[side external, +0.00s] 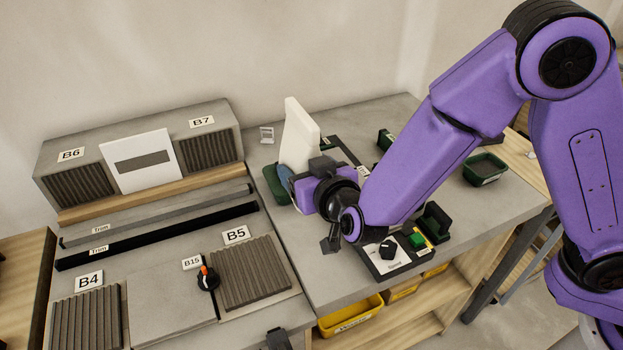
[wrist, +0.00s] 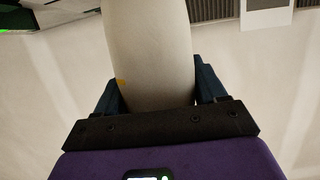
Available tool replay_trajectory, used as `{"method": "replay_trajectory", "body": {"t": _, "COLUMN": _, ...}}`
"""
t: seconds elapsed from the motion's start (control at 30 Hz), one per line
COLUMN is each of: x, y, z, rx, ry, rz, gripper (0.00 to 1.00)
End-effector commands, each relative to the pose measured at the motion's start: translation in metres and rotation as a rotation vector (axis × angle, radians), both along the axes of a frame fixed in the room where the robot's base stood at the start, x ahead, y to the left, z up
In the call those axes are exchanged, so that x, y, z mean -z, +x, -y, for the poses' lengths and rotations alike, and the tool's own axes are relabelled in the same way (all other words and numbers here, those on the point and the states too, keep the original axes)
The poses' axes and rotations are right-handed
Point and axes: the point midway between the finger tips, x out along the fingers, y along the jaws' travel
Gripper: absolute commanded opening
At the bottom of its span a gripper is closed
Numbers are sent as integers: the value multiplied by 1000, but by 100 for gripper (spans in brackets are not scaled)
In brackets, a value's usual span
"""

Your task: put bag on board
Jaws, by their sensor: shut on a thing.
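A white bag (side external: 300,137) stands tall and slightly tilted above the grey bench in the side view. In the wrist view the pale bag (wrist: 155,50) fills the middle, between two dark blue fingers. My gripper (side external: 287,180) is shut on its lower part; it also shows in the wrist view (wrist: 157,85). A dark green rounded piece (side external: 276,184) shows beside the gripper, partly hidden. I cannot tell for certain which surface is the board; a dark green-edged flat piece (side external: 345,152) lies behind my gripper, partly covered by my arm.
A control box (side external: 388,253) with a knob and green button sits in front of my gripper. A green tray (side external: 485,168) is at the right. Ribbed tiles, a white panel (side external: 142,160) and trim bars (side external: 160,235) fill the left. Yellow bins (side external: 350,316) are below.

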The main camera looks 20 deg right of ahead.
Motion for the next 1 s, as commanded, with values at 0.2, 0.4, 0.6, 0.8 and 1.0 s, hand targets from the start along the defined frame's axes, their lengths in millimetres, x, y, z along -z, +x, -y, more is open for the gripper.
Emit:
{"method": "replay_trajectory", "body": {"t": 0.2, "x": -10, "y": 1, "z": 0, "rx": 1, "ry": 4, "rz": 6, "gripper": 0}}
{"method": "replay_trajectory", "body": {"t": 0.4, "x": -10, "y": 15, "z": 13, "rx": 20, "ry": 5, "rz": 8, "gripper": 0}}
{"method": "replay_trajectory", "body": {"t": 0.6, "x": -8, "y": 55, "z": 56, "rx": 71, "ry": 10, "rz": 13, "gripper": 0}}
{"method": "replay_trajectory", "body": {"t": 0.8, "x": -7, "y": 101, "z": 119, "rx": 136, "ry": 17, "rz": 18, "gripper": 0}}
{"method": "replay_trajectory", "body": {"t": 1.0, "x": -4, "y": 138, "z": 190, "rx": 200, "ry": 17, "rz": 21, "gripper": 0}}
